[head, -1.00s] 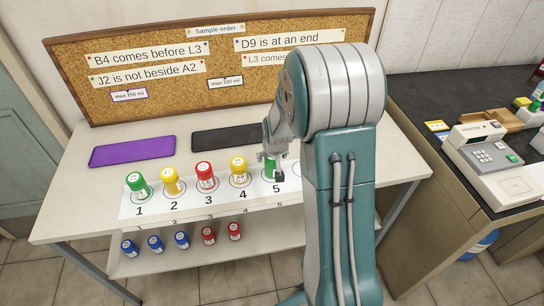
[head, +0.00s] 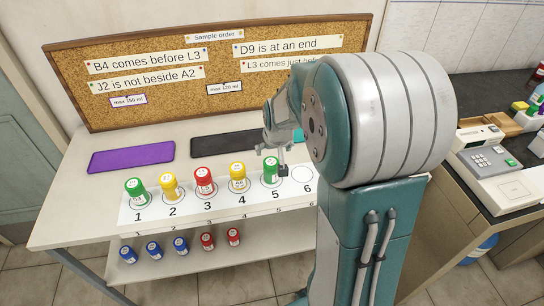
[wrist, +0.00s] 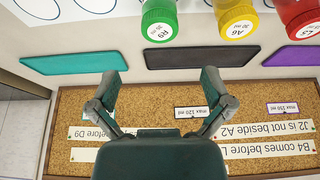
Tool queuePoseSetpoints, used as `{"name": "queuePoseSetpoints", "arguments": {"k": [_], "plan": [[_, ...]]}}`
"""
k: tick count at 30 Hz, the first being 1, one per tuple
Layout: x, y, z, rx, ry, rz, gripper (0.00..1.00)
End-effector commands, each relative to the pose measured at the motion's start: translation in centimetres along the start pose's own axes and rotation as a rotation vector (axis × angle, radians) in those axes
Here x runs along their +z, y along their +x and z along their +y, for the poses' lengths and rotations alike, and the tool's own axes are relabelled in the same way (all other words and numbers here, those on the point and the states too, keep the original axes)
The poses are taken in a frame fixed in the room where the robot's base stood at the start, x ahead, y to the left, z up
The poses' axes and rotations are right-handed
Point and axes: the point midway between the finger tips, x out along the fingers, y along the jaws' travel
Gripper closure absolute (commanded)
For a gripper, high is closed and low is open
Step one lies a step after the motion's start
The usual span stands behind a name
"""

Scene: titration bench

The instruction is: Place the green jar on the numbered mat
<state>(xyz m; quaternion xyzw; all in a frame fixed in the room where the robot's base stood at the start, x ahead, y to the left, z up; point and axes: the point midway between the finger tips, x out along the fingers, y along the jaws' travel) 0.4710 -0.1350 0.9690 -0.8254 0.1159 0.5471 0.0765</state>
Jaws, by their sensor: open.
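A green jar (head: 271,170) stands upright on circle 5 of the white numbered mat (head: 300,200). In the wrist view this green jar (wrist: 159,20) is at the top, left of a yellow jar. Another green jar (head: 136,190) stands on circle 1. My gripper (head: 280,162) is just behind and beside the jar at 5; one finger overlaps its right edge in the picture. In the wrist view my gripper (wrist: 163,76) has its fingers spread, with nothing between them and the jar apart from them. Circle 6 is empty.
Yellow jars (head: 170,186) and a red jar (head: 204,180) stand on circles 2 to 4. Purple (head: 132,157) and black (head: 225,143) mats lie behind. A teal mat (wrist: 74,63) shows in the wrist view. A corkboard (head: 190,70) backs the table. Small blue and red jars stand below.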

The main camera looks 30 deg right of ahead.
Motion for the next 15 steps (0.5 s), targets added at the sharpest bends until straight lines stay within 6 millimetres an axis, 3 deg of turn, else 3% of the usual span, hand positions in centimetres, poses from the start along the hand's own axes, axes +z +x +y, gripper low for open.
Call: {"name": "queuePoseSetpoints", "arguments": {"k": [10,15], "plan": [[0.2,-3.7,-0.4,-0.003,-0.008,0.006,0.00],[2.3,-8.6,-2.7,-0.024,-0.056,0.027,0.00]]}}
